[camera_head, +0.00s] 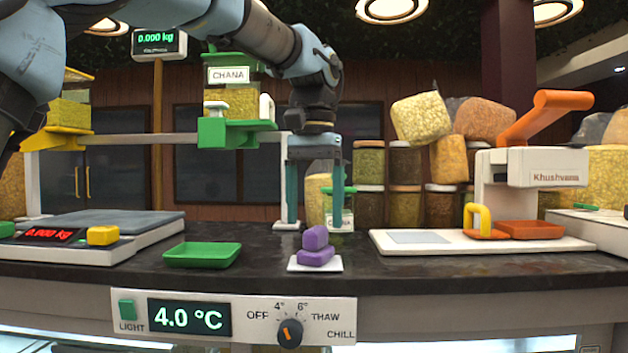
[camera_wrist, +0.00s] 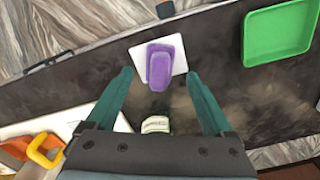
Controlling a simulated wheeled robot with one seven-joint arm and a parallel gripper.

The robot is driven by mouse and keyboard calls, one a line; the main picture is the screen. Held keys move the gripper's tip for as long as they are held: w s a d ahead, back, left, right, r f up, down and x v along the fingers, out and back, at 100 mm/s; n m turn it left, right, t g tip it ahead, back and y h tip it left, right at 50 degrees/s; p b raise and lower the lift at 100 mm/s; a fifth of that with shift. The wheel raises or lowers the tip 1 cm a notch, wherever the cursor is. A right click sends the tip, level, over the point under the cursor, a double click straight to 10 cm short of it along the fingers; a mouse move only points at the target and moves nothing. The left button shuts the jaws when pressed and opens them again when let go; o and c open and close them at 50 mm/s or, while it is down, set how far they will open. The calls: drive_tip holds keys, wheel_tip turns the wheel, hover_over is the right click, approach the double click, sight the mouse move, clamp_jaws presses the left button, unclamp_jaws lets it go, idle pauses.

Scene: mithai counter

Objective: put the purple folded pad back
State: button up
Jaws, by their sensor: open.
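The purple folded pad (camera_head: 316,246) rests on a small white square plate (camera_head: 300,266) near the counter's front edge. Its upper part is tilted over the lower part. In the wrist view the pad (camera_wrist: 160,66) lies on the white plate (camera_wrist: 178,50), ahead of and between my fingers. My gripper (camera_head: 314,222) is open and empty, fingers pointing down, above the counter and behind the pad. It also shows open in the wrist view (camera_wrist: 162,82). The pad does not appear to touch either finger.
A green tray (camera_head: 202,255) lies left of the pad, and a scale (camera_head: 120,228) stands farther left. A small jar (camera_head: 340,221) stands behind my gripper. Bare dark counter lies between them.

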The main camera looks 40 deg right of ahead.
sight(314, 229)
wheel_tip(314, 229, up, 6)
drive_tip(key=shift+r, duration=0.25)
idle(0.5)
